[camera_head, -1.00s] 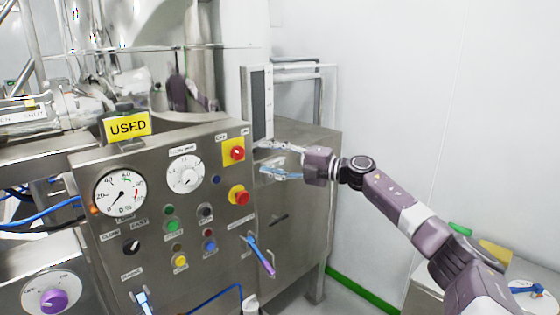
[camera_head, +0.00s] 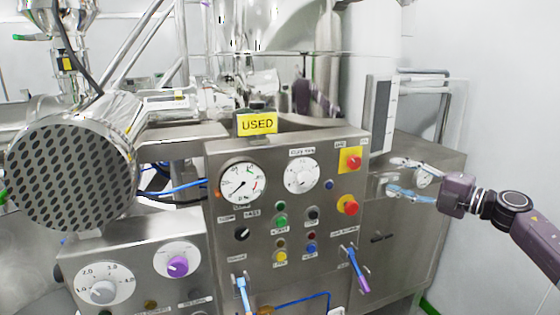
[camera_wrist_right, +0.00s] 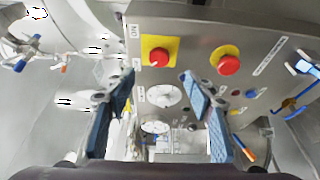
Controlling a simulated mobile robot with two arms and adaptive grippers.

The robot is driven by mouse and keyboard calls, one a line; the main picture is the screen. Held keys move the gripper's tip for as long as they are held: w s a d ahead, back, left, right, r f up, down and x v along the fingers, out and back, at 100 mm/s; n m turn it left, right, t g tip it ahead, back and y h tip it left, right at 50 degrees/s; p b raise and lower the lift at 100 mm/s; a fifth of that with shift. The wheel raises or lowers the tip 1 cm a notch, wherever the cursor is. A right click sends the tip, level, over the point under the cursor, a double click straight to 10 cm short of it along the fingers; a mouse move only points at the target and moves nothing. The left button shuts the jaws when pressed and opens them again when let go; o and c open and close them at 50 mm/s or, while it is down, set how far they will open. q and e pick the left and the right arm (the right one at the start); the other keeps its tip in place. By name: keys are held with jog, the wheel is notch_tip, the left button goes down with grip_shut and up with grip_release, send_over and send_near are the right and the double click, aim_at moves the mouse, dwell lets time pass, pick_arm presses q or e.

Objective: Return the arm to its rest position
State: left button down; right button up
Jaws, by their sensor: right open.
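My right arm comes in from the right in the head view. Its gripper (camera_head: 402,178) is open and empty, in front of the steel side at the right of the control panel, to the right of the red knobs. In the right wrist view the two blue-padded fingers (camera_wrist_right: 160,112) stand wide apart with nothing between them. Beyond them are the red rotary switch (camera_wrist_right: 160,56) on its yellow plate and the red push button (camera_wrist_right: 228,65). My left gripper does not show in the head view.
A large perforated cylinder (camera_head: 70,165) stands at the left. A bare wall (camera_head: 505,90) is at the right.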

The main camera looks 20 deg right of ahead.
jog(key=w+a+f+m+t+h, duration=0.15)
jog(key=a+f+m+h, duration=0.45)
jog(key=a+f+m, duration=0.75)
jog(key=s+a+f+m+g+h, duration=0.2)
jog(key=s+a+f, duration=0.2)
jog(key=s+f, duration=0.4)
jog(key=s+a+f+m+g+h, duration=0.25)
jog(key=s+f, duration=0.25)
jog(key=f, duration=0.6)
jog(key=s+a+f+m+g+y, duration=0.1)
jog(key=s+a+f+g, duration=0.2)
jog(key=s, duration=0.6)
jog(key=s+a+f+m+g+y, duration=0.1)
jog(key=s+a+f+g, duration=0.2)
jog(key=s, duration=0.7)
jog(key=s+a+f+m+g, duration=0.2)
jog(key=s+a+g, duration=0.15)
jog(key=s, duration=0.55)
notch_tip(320, 180, down, 29)
jog(key=s+g+b, duration=0.1)
jog(key=s+b, duration=0.1)
jog(key=b, duration=0.2)
jog(key=s+d+f+g+b, duration=0.1)
jog(key=s+d+f+b, duration=0.1)
jog(key=s+f, duration=1.5)
notch_tip(320, 180, down, 3)
jog(key=shift+d+r+n+b, duration=0.1)
jog(key=shift+d+n+b, duration=0.2)
jog(key=shift+d+n, duration=0.1)
jog(key=shift+s, duration=0.1)
